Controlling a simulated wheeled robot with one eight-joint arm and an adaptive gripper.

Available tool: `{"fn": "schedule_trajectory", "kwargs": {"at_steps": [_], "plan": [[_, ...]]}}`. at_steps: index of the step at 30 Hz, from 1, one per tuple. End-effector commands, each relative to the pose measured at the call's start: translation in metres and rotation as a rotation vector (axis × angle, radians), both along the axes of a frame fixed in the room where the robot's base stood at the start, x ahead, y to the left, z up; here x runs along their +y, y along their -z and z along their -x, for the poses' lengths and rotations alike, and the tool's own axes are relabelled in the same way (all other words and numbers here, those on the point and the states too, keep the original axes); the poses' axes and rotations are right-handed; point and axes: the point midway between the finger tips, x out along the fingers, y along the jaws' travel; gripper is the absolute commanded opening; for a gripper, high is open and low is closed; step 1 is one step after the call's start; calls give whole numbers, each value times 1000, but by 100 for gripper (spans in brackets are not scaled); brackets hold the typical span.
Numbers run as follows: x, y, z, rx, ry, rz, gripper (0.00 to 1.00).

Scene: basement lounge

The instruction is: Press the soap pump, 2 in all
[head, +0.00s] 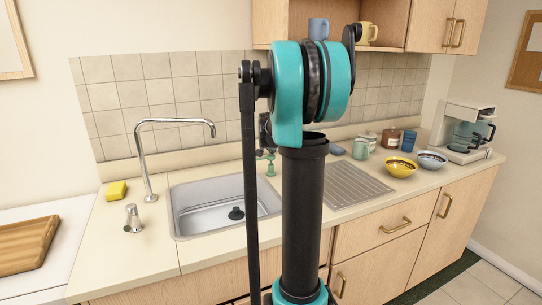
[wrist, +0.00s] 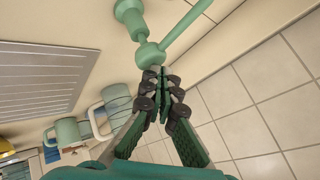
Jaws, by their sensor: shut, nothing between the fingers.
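A green soap pump (head: 270,165) with a long thin spout stands at the back of the counter, behind the sink's right end. In the wrist view, the pump's round head (wrist: 150,55) is close up, its base above it in the picture and its spout running to the upper right. My gripper (wrist: 161,70) is shut and empty, its fingertips right at the pump's head. I cannot tell whether they touch it. In the head view my arm hides most of the gripper.
A steel sink (head: 188,213) has a tall tap (head: 147,165) and a small metal fitting (head: 132,218) to its left. A ribbed drainer (head: 355,186) lies to the right. Mugs (wrist: 66,132) and a yellow bowl (head: 400,168) stand near it. A tiled wall (wrist: 240,120) lies close behind.

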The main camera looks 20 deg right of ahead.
Motion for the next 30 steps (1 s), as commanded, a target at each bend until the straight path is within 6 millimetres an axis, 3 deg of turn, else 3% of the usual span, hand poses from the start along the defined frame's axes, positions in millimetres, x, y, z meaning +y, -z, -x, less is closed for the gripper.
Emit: {"fn": "schedule_trajectory", "kwargs": {"at_steps": [30], "plan": [[0,11,0,0,0,0,0]]}}
